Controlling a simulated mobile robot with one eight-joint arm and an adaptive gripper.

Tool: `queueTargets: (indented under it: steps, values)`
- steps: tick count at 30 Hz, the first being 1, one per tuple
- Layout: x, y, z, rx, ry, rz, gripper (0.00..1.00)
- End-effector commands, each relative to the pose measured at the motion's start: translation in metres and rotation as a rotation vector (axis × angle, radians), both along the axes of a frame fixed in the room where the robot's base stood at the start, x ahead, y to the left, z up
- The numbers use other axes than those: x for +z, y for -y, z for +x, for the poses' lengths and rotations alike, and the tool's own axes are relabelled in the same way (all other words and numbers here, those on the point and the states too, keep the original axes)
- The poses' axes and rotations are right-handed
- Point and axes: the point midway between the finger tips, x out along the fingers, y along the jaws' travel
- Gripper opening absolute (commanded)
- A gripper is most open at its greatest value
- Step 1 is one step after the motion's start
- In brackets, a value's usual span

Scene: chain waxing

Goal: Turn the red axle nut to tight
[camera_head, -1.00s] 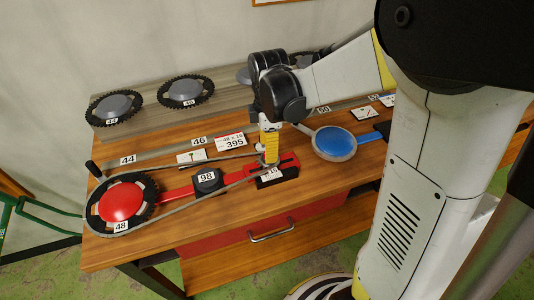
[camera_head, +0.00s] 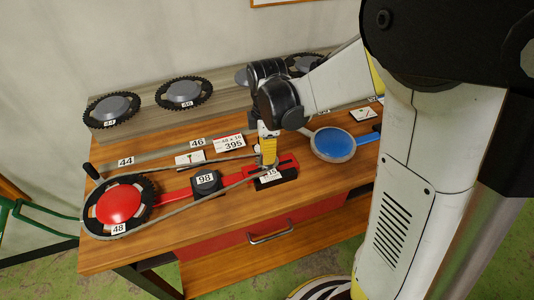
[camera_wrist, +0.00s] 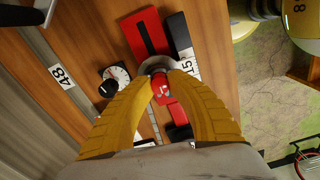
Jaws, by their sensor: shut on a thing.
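The red axle nut (camera_wrist: 161,88) shows between my yellow fingertips in the wrist view, in front of a round grey part (camera_wrist: 157,66). My gripper (camera_wrist: 163,78) is shut on the nut, one finger on each side. In the head view my gripper (camera_head: 269,160) points down at the right end of the red bar (camera_head: 173,196), beside the chain (camera_head: 183,207); there the nut is hidden by the fingers. Beside the nut in the wrist view is a white dial (camera_wrist: 118,73) with a black knob (camera_wrist: 108,88). I cannot read its setting.
A large chainring with a red dome (camera_head: 118,205) carries the chain at the left. A black box marked 98 (camera_head: 207,181) sits on the bar. A blue round pan-like tool (camera_head: 333,143) lies at the right. Spare chainrings (camera_head: 180,93) stand on the back shelf.

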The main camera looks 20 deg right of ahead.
Motion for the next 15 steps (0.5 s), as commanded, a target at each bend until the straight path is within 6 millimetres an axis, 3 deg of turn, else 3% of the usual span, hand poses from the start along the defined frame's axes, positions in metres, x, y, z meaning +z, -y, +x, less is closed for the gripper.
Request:
queueTargets:
  steps: [15]
  values:
    - [0.0001, 0.0, -0.0001, -0.366, 0.0, 0.0, 0.0]
